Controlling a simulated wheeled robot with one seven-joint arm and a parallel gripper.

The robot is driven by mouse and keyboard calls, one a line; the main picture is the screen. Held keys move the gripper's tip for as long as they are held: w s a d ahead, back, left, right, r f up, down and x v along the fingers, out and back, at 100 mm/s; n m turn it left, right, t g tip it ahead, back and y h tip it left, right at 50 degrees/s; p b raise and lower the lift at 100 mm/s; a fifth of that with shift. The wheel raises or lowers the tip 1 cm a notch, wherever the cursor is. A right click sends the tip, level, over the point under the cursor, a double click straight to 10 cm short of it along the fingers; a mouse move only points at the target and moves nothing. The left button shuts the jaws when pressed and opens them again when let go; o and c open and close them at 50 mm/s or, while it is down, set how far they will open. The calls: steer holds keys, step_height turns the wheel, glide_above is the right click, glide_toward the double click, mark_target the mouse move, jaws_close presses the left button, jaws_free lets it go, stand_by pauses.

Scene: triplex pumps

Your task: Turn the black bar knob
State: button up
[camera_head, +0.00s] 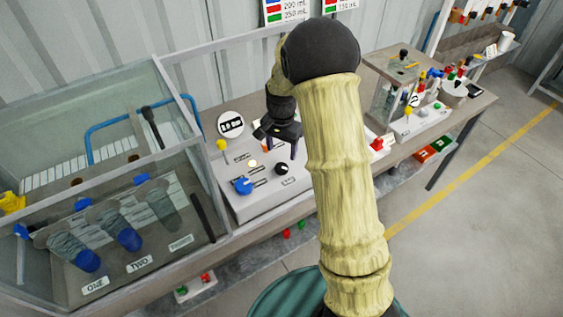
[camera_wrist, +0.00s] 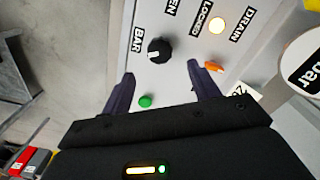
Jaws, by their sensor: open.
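The black bar knob (camera_wrist: 159,50) is a round dial with a white pointer mark, on a light grey panel beside the printed word BAR. It also shows in the head view (camera_head: 281,169), near the front of the panel. My gripper (camera_wrist: 160,82) is open, its two dark fingers apart and nothing between them but panel. In the wrist view the knob lies just beyond the fingertips, roughly between their lines, and looks untouched. In the head view my gripper (camera_head: 282,150) is above the panel, just behind the knob.
A blue valve knob (camera_head: 243,186) and a round gauge sign (camera_head: 230,124) are left of my gripper. A clear case (camera_head: 60,140) stands further left.

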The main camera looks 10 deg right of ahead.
mark_target(282, 167)
step_height(282, 167, down, 7)
steer(key=shift+w+r+p, duration=0.1)
steer(key=shift+p, duration=0.55)
steer(key=shift+a+f, duration=0.1)
steer(key=shift+f, duration=0.3)
steer(key=shift+d, duration=0.2)
steer(key=shift+c, duration=0.7)
steer(key=shift+s+a, duration=0.1)
steer(key=shift+s, duration=0.1)
steer(key=c, duration=0.8)
